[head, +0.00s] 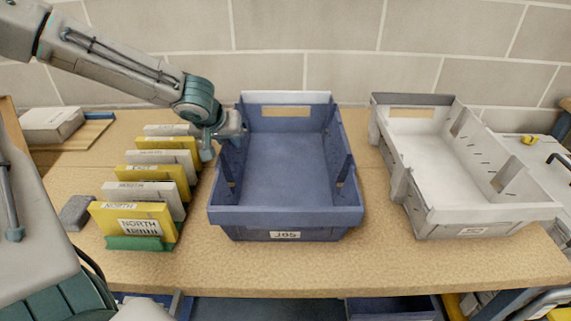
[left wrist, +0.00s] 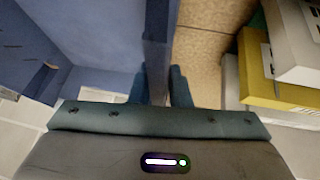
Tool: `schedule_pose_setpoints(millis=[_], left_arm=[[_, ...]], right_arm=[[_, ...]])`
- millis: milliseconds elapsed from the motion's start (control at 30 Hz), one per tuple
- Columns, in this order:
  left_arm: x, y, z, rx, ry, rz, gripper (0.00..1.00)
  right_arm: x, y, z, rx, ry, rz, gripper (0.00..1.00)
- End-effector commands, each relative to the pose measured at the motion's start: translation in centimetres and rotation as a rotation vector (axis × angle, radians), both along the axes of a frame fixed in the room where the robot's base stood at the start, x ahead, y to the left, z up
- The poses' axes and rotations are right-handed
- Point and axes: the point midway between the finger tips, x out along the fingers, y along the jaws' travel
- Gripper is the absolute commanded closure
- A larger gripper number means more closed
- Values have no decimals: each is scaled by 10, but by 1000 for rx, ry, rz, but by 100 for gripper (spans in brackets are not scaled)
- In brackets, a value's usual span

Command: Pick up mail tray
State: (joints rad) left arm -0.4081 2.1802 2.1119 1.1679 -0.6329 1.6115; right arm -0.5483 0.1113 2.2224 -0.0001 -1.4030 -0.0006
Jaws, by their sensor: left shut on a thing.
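A blue mail tray (head: 285,217) labelled "J05" stands upright on the tan worktop, empty, in the middle of the head view. My left gripper (head: 223,133) reaches in from the left and is shut on the tray's left side wall, toward its far half. The left wrist view shows the blue wall (left wrist: 156,45) running between the two dark fingers (left wrist: 161,86). The tray's inside is on the left there, and the worktop is on the right. My right gripper is not in view.
Yellow and white mail bundles (head: 142,220), some labelled "NORTH", stand in a row close left of the tray. A grey tray (head: 470,219) stands to the right with a gap between. A block wall (head: 300,45) rises behind. The worktop's front edge (head: 300,281) is near.

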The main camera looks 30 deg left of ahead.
Motion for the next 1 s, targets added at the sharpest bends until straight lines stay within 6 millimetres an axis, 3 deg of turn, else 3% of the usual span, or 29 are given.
schedule_pose_setpoints(millis=[367, 767, 800, 1000], left_arm=[[0, 0, 3, 2, -1, -2, 100], [0, -1, 40, 0, -4, 0, 100], [-5, -7, 36, -1, -1, -3, 100], [-30, -35, 38, 3, -2, -6, 100]], right_arm=[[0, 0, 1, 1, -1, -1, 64], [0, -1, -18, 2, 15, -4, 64], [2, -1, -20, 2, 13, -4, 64], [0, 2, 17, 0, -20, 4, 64]])
